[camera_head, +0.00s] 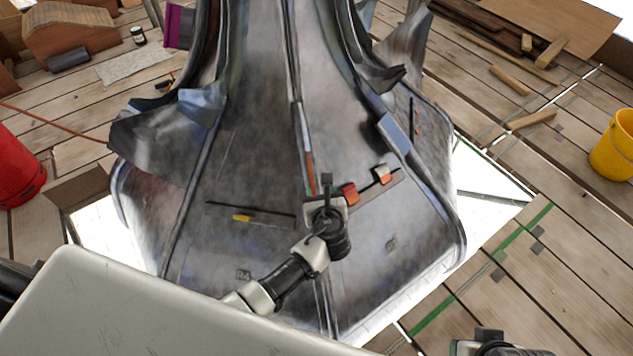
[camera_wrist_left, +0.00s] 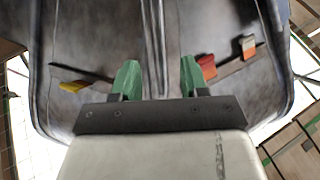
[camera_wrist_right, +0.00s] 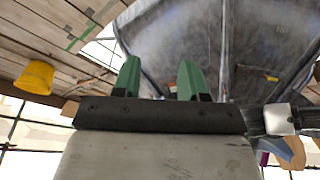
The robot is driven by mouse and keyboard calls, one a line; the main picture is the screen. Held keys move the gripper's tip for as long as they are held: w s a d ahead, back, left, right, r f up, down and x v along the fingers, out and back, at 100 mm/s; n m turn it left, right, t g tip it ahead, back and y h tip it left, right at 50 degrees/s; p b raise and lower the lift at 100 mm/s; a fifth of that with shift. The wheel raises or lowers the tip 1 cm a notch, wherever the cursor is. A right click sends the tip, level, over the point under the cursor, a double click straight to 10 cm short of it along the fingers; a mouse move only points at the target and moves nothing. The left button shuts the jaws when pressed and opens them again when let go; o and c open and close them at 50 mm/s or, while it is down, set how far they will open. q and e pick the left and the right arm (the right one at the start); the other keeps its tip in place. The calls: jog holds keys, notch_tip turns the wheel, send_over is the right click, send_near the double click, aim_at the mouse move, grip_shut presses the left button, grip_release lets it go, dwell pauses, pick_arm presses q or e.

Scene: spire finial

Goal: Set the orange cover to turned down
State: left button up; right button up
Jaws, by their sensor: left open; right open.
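The orange cover (camera_head: 382,174) is a small orange flap with a pale part, on a dark strip on the right face of the grey metal spire. In the left wrist view the cover (camera_wrist_left: 248,46) shows at upper right. A red-orange piece (camera_head: 349,193) sits beside it on the same strip, nearer my left gripper. My left gripper (camera_head: 326,187) is in front of the spire's middle seam, left of both pieces; its green fingers (camera_wrist_left: 159,78) are apart and empty. My right gripper (camera_wrist_right: 158,78) is open and empty, low at the right, away from the cover.
A yellow piece (camera_head: 242,218) sits on another dark strip on the spire's left face. Raised ribs run up the spire (camera_head: 250,150). A yellow bucket (camera_head: 613,150) stands at right, a red one (camera_head: 18,165) at left. Lumber lies on the deck behind.

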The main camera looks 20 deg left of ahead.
aim_at(317, 182)
pick_arm(q)
jog(key=b+x, duration=0.1)
jog(key=x, duration=0.3)
jog(key=shift+w+f, duration=0.1)
jog(key=shift+f, duration=0.2)
jog(key=shift+b+x, duration=0.55)
jog(key=shift+x, duration=0.65)
jog(key=shift+w+a, duration=0.25)
jog(key=shift+w, duration=0.15)
pick_arm(e)
jog(key=w+a+t+y, duration=0.1)
jog(key=w+a+t, duration=0.1)
jog(key=w+t, duration=0.2)
jog(key=shift+w, duration=1.15)
pick_arm(q)
grip_shut()
